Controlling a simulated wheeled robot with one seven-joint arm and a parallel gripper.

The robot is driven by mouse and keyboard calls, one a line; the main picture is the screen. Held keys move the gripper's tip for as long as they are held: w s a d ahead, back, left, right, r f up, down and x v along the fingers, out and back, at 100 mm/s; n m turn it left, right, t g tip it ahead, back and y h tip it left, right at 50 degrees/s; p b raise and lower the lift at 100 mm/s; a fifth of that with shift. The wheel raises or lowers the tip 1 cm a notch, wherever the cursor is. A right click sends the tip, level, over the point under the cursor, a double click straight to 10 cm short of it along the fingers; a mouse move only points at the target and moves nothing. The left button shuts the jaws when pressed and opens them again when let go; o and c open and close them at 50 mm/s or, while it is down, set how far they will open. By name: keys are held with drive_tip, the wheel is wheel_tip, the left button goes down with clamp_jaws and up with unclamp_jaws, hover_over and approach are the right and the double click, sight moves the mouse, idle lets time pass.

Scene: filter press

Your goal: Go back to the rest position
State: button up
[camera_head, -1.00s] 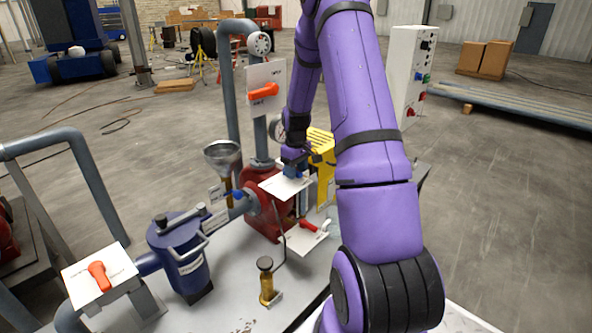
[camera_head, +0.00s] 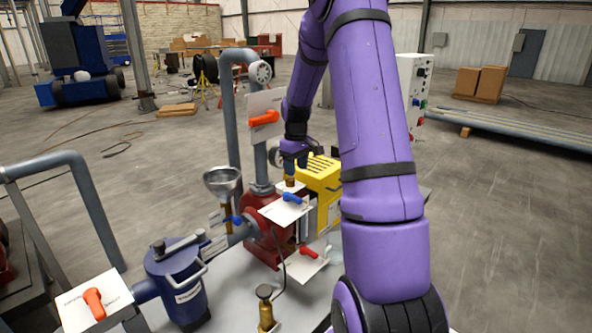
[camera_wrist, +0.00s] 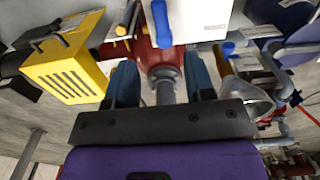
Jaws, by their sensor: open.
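My gripper (camera_head: 291,158) hangs above the red pump body (camera_head: 262,215), its tips partly hard to make out in the head view. In the wrist view my gripper (camera_wrist: 161,82) has its two blue-grey fingers spread apart, with nothing held between them. A white plate with a blue handle (camera_head: 292,198) sits below my gripper, apart from it. The wrist view shows a white plate (camera_wrist: 198,18) with a blue handle (camera_wrist: 160,22) beyond the fingers. My purple arm hides part of the machine's right side.
A yellow slotted cover (camera_head: 320,174) stands close right of my gripper. A grey pipe with an orange-handled plate (camera_head: 264,118) rises at left. A funnel (camera_head: 222,182), a blue strainer (camera_head: 178,285) and a control box (camera_head: 412,85) are nearby. Open floor lies beyond.

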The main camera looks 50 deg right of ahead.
idle(0.4)
drive_tip(key=s+a+r+t, duration=0.1)
drive_tip(key=s+a+r, duration=0.3)
drive_tip(key=a+r, duration=0.45)
drive_tip(key=s+a+r+t, duration=0.1)
drive_tip(key=s+a+r, duration=0.2)
drive_tip(key=a+r, duration=0.55)
drive_tip(key=s+a+r+t, duration=0.1)
drive_tip(key=s+a, duration=0.6)
drive_tip(key=s, duration=0.2)
drive_tip(key=s+a+r+t, duration=0.2)
drive_tip(key=s+a, duration=0.4)
drive_tip(key=s, duration=0.4)
drive_tip(key=shift+a+r+m, duration=0.3)
drive_tip(key=shift+a, duration=0.1)
drive_tip(key=shift+s, duration=0.1)
